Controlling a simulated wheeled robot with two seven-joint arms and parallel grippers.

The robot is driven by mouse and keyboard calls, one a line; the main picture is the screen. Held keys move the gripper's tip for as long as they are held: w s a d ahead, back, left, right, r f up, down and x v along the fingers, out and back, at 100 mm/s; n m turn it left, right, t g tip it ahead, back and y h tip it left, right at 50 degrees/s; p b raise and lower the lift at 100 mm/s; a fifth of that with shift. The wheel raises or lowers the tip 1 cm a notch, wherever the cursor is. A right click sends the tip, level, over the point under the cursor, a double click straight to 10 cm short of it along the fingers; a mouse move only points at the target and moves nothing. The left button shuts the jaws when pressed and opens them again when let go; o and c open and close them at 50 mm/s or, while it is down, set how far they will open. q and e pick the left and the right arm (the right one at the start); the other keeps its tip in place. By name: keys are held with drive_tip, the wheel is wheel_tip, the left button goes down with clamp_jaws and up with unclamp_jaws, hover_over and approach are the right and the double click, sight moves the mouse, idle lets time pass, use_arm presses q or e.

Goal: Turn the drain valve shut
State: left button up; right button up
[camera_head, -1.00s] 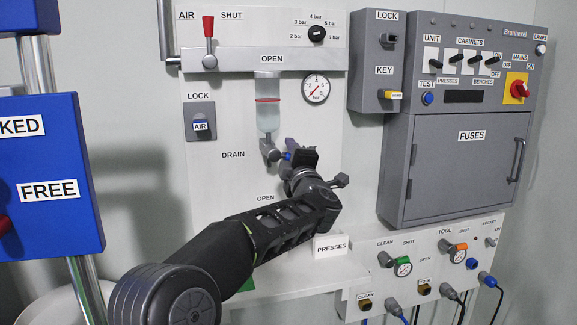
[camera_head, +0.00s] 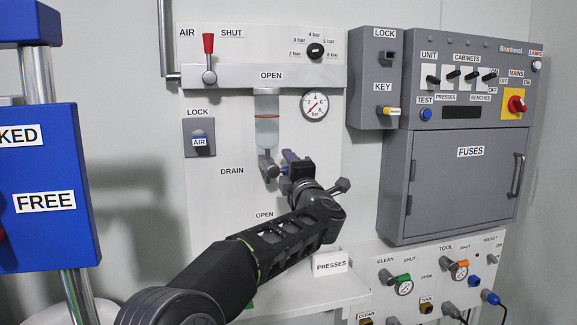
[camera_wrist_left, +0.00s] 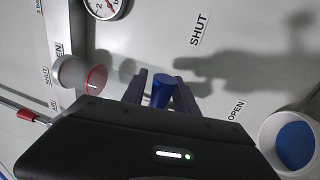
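The drain valve (camera_head: 268,166) hangs under the clear bowl (camera_head: 267,135) on the white panel, right of the DRAIN label (camera_head: 232,171). Its blue handle (camera_wrist_left: 162,91) shows in the left wrist view, between my two fingers. My left gripper (camera_head: 287,163) is at the valve in the head view, and its body partly hides the handle there. In the left wrist view the fingers (camera_wrist_left: 161,94) stand on either side of the handle, with narrow gaps that look open. SHUT (camera_wrist_left: 199,29) and OPEN (camera_wrist_left: 236,110) labels are on the panel. My right gripper is not in view.
A red air lever (camera_head: 208,44) and a pressure gauge (camera_head: 315,105) are above. A grey cabinet (camera_head: 455,185) stands at the right, and a PRESSES sign (camera_head: 331,263) is on the ledge below. A blue box (camera_head: 45,215) is at the left.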

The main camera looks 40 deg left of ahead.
use_arm(q)
drive_tip(key=shift+o, duration=1.1)
drive_tip(key=v, duration=0.7)
drive_tip(key=shift+s+d+b, duration=0.25)
drive_tip(key=shift+d+b, duration=0.05)
drive_tip(key=shift+b, duration=0.15)
drive_tip(key=shift+f, duration=0.1)
